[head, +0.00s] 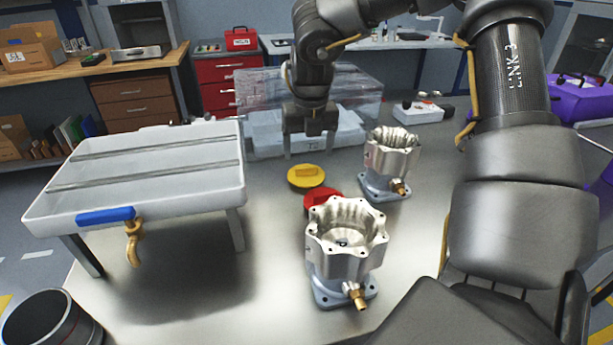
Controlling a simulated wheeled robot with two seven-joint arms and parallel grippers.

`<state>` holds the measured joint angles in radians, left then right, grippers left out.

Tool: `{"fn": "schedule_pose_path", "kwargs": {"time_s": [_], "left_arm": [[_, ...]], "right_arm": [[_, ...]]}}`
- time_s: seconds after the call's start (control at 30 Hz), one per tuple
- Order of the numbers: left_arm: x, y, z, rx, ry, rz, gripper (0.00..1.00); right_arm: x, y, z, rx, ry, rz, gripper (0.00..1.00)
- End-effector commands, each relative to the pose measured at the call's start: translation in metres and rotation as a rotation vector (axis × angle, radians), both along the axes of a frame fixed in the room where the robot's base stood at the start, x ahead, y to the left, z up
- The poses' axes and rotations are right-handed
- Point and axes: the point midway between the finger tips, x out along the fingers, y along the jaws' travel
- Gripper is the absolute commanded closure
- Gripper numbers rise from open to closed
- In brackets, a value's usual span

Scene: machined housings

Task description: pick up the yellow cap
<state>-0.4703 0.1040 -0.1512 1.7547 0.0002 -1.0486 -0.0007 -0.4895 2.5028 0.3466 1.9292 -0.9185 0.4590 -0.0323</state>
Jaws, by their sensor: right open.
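The yellow cap (306,176) lies flat on the metal table, with a raised bar across its top. My right gripper (309,152) points down just above and behind the yellow cap in the picture, its two fingers apart with nothing between them. Whether the fingers reach down to the cap's height is hard to tell. A red cap (321,198) lies in front of the yellow one, partly hidden by the near metal housing (346,240). A second metal housing (391,155) stands to the right of the caps. My left gripper is not in view.
A white tray-topped stand (150,185) with a blue-handled tap is on the left of the table (270,290). Clear plastic bins (262,138) stand behind my right gripper. A small box with buttons (424,112) is at the back right. Bare table lies left of the caps.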

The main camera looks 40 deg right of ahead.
Motion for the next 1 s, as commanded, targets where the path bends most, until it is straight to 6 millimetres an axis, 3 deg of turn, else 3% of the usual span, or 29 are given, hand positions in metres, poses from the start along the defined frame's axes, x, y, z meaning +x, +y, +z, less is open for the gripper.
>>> {"fn": "schedule_pose_path", "kwargs": {"time_s": [0.23, 0.53, 0.83, 1.0], "left_arm": [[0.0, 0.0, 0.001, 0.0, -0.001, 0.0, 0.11], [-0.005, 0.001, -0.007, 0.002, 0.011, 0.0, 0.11], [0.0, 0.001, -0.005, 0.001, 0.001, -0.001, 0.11], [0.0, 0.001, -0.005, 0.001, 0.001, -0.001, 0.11]], "right_arm": [[0.001, 0.0, -0.009, 0.001, 0.001, 0.0, 0.24], [0.008, -0.001, -0.049, 0.0, 0.001, 0.001, 0.24], [0.009, -0.001, -0.054, 0.001, -0.002, 0.001, 0.24], [0.009, -0.001, -0.054, 0.001, -0.002, 0.001, 0.45]]}}
